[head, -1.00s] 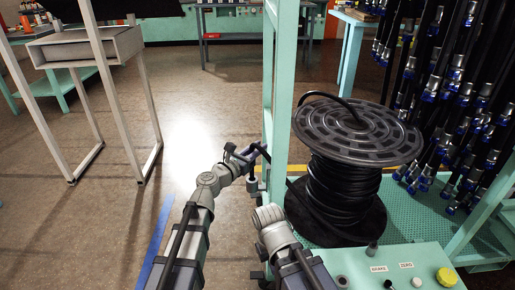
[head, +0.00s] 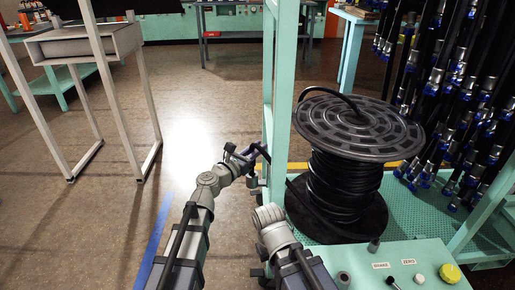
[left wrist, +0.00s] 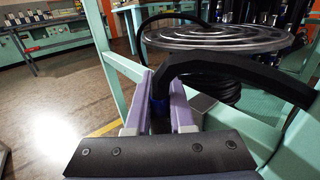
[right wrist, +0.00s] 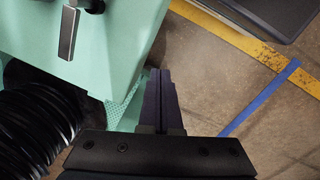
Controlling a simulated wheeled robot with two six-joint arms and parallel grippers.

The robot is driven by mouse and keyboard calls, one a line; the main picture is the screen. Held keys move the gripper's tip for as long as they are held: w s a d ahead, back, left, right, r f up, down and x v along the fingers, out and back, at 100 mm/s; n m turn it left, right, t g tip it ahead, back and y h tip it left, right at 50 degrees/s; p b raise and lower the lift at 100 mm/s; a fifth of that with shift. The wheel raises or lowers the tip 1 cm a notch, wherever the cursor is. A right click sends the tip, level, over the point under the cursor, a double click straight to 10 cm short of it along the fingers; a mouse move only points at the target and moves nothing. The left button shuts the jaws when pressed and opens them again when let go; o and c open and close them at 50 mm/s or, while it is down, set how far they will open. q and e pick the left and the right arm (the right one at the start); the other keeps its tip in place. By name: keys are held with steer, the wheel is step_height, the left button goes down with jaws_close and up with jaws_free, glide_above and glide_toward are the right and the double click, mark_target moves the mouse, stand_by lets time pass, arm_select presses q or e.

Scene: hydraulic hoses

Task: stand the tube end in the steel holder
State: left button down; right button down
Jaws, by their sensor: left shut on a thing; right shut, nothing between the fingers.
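My left gripper (head: 246,157) is shut on the black tube end (left wrist: 160,98), left of the teal post. In the left wrist view its purple fingers (left wrist: 166,118) close around the tube near a blue collar, and the tube bends away to the right. A small grey cylinder (head: 252,184) shows just below the left gripper in the head view. I cannot tell whether it is the steel holder. My right gripper (right wrist: 161,88) is shut and empty in the right wrist view, beside the teal cart; its tips are hard to make out in the head view.
A spool (head: 357,125) of black hose stands on the teal perforated deck (head: 425,215). A console (head: 425,262) with knobs is at the front right. Hoses with blue-collared ends (head: 440,125) hang at right. A grey stand (head: 85,47) is at left; the floor between is clear.

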arm_select(q)
steer(key=shift+f+b, duration=1.7)
steer(key=shift+f, duration=0.05)
steer(key=c, duration=0.7)
jaws_free()
steer(key=v, duration=0.7)
steer(key=shift+s+a, duration=0.3)
